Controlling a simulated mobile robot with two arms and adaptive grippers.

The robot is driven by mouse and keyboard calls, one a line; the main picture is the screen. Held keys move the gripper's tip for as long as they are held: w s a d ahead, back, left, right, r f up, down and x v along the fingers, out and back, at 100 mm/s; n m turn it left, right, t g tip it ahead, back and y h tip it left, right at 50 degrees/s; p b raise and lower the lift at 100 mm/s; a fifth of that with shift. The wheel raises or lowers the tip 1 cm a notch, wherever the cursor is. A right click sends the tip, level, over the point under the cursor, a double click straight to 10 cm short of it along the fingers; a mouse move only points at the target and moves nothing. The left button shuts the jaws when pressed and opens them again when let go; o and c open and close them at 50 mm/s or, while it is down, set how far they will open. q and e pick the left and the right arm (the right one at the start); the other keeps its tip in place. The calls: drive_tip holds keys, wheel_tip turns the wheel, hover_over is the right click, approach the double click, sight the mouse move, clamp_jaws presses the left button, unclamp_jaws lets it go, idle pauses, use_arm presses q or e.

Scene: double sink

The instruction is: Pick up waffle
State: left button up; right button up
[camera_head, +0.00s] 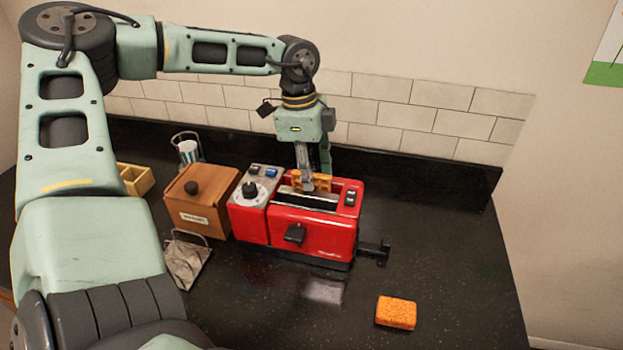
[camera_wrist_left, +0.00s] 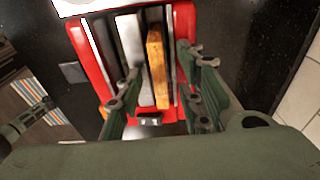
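A golden-brown waffle (camera_head: 322,182) sticks up out of a slot of the red toaster (camera_head: 325,228) on the dark counter. In the left wrist view, the waffle (camera_wrist_left: 157,65) stands on edge in the toaster (camera_wrist_left: 185,25). My left gripper (camera_head: 308,178) points down over the toaster at the waffle. Its fingers are open, one to each side of the waffle in the wrist view, with gaps visible. The waffle's lower part is hidden in the slot.
A wooden box (camera_head: 200,205) with a dark knob stands left of the toaster. An orange sponge-like block (camera_head: 396,313) lies at front right.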

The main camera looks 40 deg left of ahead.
use_arm(q)
clamp_jaws()
idle(0.3)
drive_tip(key=shift+r, duration=0.1)
